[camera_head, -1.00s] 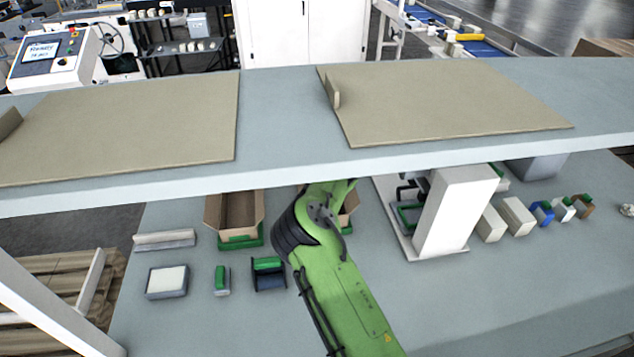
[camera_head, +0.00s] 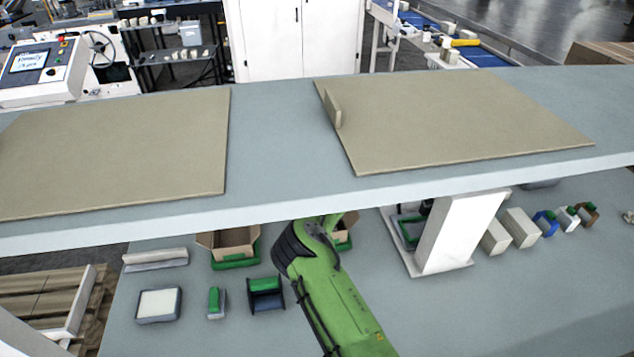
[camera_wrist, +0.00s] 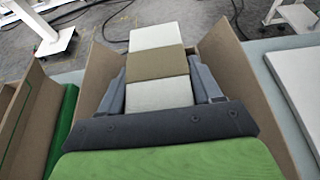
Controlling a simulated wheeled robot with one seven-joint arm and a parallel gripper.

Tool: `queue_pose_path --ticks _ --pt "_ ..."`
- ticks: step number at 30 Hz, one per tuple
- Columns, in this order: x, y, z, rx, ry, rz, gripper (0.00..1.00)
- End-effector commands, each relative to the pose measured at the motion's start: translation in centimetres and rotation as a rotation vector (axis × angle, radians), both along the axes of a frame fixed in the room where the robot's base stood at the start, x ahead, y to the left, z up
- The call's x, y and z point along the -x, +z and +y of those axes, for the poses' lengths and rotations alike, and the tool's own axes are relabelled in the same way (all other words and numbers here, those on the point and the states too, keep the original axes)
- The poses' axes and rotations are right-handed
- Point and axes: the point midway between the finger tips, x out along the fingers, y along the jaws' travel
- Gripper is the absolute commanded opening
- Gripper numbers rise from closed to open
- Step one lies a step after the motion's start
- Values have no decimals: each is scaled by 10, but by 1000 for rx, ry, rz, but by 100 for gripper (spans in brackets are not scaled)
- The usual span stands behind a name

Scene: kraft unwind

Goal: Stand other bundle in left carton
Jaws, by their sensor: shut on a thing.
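My gripper (camera_wrist: 160,95) is shut on a bundle (camera_wrist: 155,65), a white block with a brown band around its middle. The bundle lies between the two dark fingers and between the raised brown flaps of a carton (camera_wrist: 240,75); how deep it sits I cannot tell. In the head view this right-hand carton (camera_head: 344,237) is mostly behind my green arm, and gripper and bundle are hidden. The left carton (camera_head: 232,246) stands open in a green holder, its inside partly hidden by the shelf. Its brown wall shows at the left edge of the wrist view (camera_wrist: 38,110).
A pale shelf (camera_head: 270,170) with flat brown sheets overhangs the cartons. A white column (camera_head: 462,232) stands right of my arm, with several small blocks beyond it. A grey tray (camera_head: 158,305), a green-topped block (camera_head: 215,302) and a dark holder (camera_head: 265,295) stand in front.

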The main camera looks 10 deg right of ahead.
Motion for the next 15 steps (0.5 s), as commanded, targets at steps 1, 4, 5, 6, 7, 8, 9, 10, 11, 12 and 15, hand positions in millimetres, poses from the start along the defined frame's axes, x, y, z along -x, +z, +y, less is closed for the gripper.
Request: queue_pose_path --ticks 1,4,5,6,7,8,9,10,11,12,15 --pt "0 0 0 0 0 0 29" --pt "0 -3 0 1 0 0 29" --pt "0 -4 0 1 0 0 29" --pt "0 -6 0 1 0 0 29" --pt "0 -7 0 1 0 0 29" --pt "0 -8 0 2 1 0 29" --pt "0 -9 0 2 1 0 29" --pt "0 -10 0 2 1 0 29" --pt "0 -10 0 1 2 0 29" --pt "0 -12 0 1 2 0 29" --pt "0 -12 0 1 1 0 29"
